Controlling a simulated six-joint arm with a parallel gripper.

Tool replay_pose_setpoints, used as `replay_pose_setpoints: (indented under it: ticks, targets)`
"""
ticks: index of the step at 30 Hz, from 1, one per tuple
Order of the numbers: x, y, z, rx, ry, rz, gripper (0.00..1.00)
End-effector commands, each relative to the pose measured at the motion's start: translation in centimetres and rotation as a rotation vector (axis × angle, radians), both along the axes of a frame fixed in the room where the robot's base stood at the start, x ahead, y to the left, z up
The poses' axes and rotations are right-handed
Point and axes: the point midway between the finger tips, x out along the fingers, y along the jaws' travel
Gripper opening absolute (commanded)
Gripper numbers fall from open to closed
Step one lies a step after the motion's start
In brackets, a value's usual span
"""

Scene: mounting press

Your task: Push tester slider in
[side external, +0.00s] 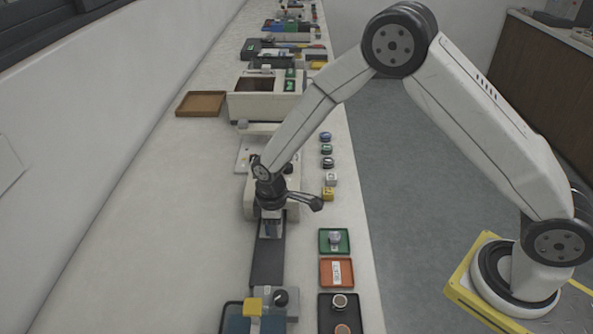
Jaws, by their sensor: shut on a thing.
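A pale machine (249,206), which seems to be the tester, stands on the bench below my wrist. A long dark slider or track (267,265) runs from it toward the near end of the bench. My gripper (270,232) points down over the far end of this dark strip, close to the machine. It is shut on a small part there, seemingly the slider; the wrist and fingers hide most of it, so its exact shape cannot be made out.
A green tray (334,249), an orange tray (350,273) and a black tray (325,320) line the right bench edge. Small knobs and blocks, including a yellow one (327,194), stand beyond them. A machine with a yellow block (252,306) is near.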

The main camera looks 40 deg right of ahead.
Motion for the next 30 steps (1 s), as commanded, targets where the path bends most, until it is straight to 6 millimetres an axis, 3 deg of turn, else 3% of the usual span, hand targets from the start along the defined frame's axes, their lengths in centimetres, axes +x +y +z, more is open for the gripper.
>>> replay_pose_setpoints:
  ticks: [8, 9, 10, 11, 30]
  targets:
    - [0.54, -0.46, 0.14, 0.0, -0.01, -0.002, 0.0]
    - [0.57, -0.48, 0.14, -0.001, -0.011, -0.002, 0.35]
    - [0.58, -0.48, 0.15, -0.001, -0.011, -0.002, 0.45]
    - [0.57, -0.47, 0.15, -0.001, -0.011, -0.002, 0.47]
    - [0.33, -0.25, 0.4, 0.0, -0.006, 0.0, 0.47]
